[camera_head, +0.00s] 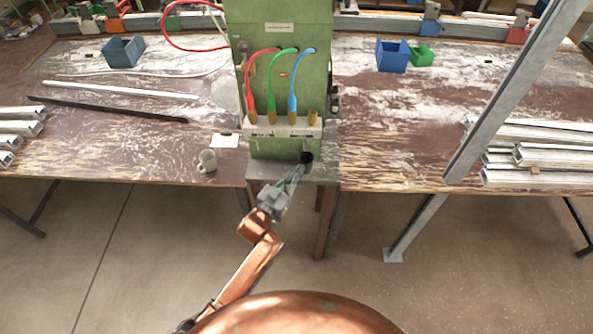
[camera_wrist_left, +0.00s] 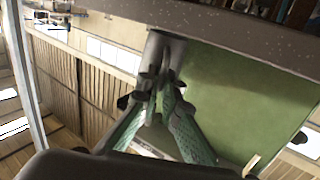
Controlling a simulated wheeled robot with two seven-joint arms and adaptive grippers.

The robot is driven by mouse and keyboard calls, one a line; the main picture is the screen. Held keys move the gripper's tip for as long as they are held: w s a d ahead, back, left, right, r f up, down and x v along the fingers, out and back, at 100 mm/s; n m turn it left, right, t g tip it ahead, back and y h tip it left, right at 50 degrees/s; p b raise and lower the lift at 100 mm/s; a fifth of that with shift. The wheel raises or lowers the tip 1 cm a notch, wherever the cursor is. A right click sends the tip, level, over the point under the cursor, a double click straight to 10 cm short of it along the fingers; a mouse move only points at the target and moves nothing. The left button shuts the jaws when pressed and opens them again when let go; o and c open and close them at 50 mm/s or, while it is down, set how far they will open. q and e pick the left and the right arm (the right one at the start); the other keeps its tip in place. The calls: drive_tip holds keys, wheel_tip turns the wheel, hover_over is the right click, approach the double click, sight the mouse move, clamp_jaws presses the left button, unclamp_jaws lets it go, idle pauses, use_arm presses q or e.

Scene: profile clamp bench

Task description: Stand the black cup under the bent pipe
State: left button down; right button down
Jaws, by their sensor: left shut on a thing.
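The black cup (camera_head: 306,157) is at the front right foot of the green machine, at the small grey stand (camera_head: 320,174). My left gripper (camera_head: 300,168) is shut on it from the front. In the left wrist view the cup (camera_wrist_left: 166,50) is a dark cylinder between the fingertips (camera_wrist_left: 161,84). I cannot tell whether the cup touches the stand. Red, green and blue bent pipes (camera_head: 292,80) arch down the machine's front into brass ends above a pale ledge. I cannot tell which is the task's pipe. My right gripper is out of view.
The green machine (camera_head: 285,145) stands directly behind the cup. A pale mug (camera_head: 207,161) and a white card (camera_head: 224,141) are on the bench to the left. Metal profiles (camera_head: 540,155) lie at the right, near a slanted metal post (camera_head: 500,105). Blue bins (camera_head: 392,57) stand further back.

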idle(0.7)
use_arm(q)
drive_tip(key=shift+f, duration=0.3)
drive_tip(key=c, duration=2)
unclamp_jaws()
drive_tip(key=shift+c, duration=0.2)
drive_tip(key=shift+s, duration=0.15)
drive_tip(key=p+v, duration=0.5)
drive_tip(key=v, duration=0.5)
drive_tip(key=shift+p, duration=0.35)
